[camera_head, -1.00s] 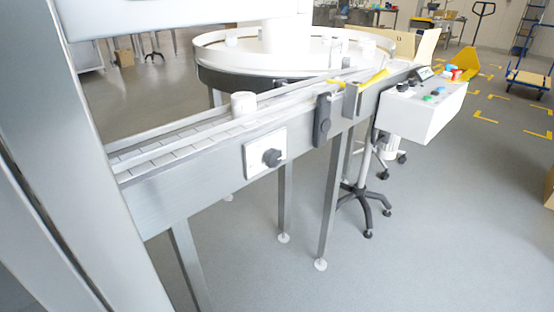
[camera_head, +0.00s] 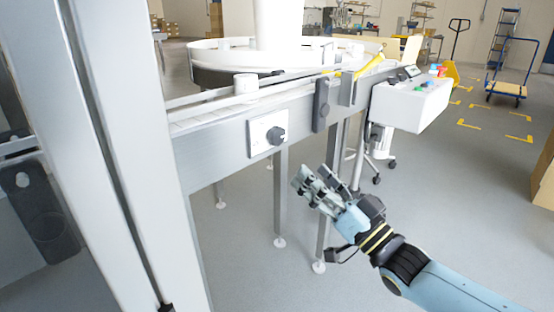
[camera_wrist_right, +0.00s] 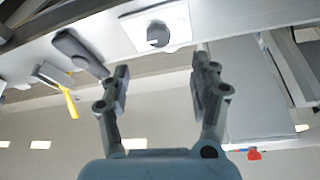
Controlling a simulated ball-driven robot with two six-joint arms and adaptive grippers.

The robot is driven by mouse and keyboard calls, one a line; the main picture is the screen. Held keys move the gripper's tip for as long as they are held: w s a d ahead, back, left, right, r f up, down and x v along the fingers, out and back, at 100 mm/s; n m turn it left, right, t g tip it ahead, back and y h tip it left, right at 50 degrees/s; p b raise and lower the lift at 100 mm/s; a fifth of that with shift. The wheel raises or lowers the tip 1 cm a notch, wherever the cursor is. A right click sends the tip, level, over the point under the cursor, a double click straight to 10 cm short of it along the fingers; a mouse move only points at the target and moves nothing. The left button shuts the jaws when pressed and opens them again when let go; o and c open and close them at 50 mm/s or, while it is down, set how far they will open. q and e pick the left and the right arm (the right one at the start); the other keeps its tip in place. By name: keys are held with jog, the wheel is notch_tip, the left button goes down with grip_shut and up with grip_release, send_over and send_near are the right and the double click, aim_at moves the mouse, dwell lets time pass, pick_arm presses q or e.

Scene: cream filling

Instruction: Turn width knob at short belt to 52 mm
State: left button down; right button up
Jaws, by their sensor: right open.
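The width knob (camera_head: 276,135) is a dark round knob on a white plate (camera_head: 258,136) on the side of the short belt (camera_head: 200,115). It also shows in the right wrist view (camera_wrist_right: 158,35), beyond the fingertips. Its scale is too small to read. My right gripper (camera_head: 317,178) is open and empty, in front of the belt, below and to the right of the knob and apart from it. Both fingers show in the right wrist view (camera_wrist_right: 163,75). My left gripper is not in view.
A white container (camera_head: 246,83) stands on the belt. A dark box (camera_head: 321,104) sticks out of the belt side right of the knob. A control box (camera_head: 408,105) with coloured buttons stands further right. Belt legs (camera_head: 280,200) stand below. The floor in front is clear.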

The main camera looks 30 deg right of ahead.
aim_at(279, 139)
jog(key=x, duration=1)
jog(key=shift+w+r, duration=0.1)
jog(key=shift+w, duration=0.35)
jog(key=shift+c, duration=0.3)
jog(key=c, duration=1.1)
